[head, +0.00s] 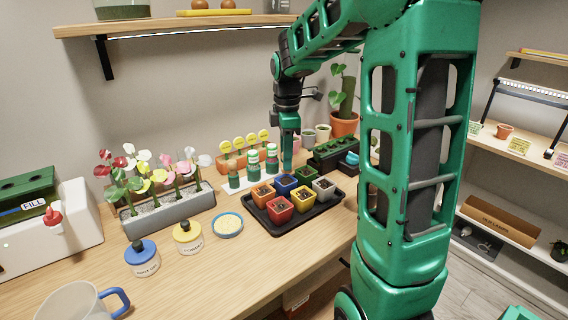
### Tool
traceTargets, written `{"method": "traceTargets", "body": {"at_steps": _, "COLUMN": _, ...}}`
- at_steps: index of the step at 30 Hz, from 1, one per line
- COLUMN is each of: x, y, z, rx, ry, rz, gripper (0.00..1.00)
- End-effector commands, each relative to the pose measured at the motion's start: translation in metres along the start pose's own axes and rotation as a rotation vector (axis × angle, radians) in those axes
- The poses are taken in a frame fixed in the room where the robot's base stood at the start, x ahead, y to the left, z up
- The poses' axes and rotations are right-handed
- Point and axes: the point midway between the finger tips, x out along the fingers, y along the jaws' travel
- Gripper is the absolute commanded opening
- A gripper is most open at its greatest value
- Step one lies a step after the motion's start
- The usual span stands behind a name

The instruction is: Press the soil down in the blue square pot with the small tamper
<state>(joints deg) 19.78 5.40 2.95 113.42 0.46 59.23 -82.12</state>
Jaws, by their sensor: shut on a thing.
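The blue square pot (286,184) stands in the back row of a black tray (297,226), between an orange pot (263,197) and a green pot (307,175). Dark soil shows in its top. My gripper (289,135) is above and just behind the blue pot, pointing down. It is shut on a slim teal thing (287,158), which looks like the small tamper. Its lower end is close to the back of the blue pot; I cannot tell whether it touches the soil.
Red (279,211), yellow (302,202) and pale (323,187) pots fill the tray's front row. Bottles (253,161) and yellow round markers stand behind. A flower planter (170,210), two labelled jars and a blue-rimmed dish (228,224) are left. A shelf hangs above.

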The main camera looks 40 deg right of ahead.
Motion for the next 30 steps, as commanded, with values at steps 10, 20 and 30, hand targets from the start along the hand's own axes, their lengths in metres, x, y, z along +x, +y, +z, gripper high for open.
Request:
{"method": "traceTargets", "body": {"at_steps": 10, "x": -0.025, "y": 0.001, "z": 0.000, "rx": 0.000, "ry": 0.000, "rz": 0.002, "gripper": 0.01}}
{"method": "traceTargets", "body": {"at_steps": 20, "x": -0.033, "y": 0.000, "z": 0.000, "rx": 0.000, "ry": 0.000, "rz": 0.000, "gripper": 0.01}}
{"method": "traceTargets", "body": {"at_steps": 30, "x": -0.033, "y": 0.000, "z": 0.000, "rx": 0.000, "ry": 0.000, "rz": 0.000, "gripper": 0.01}}
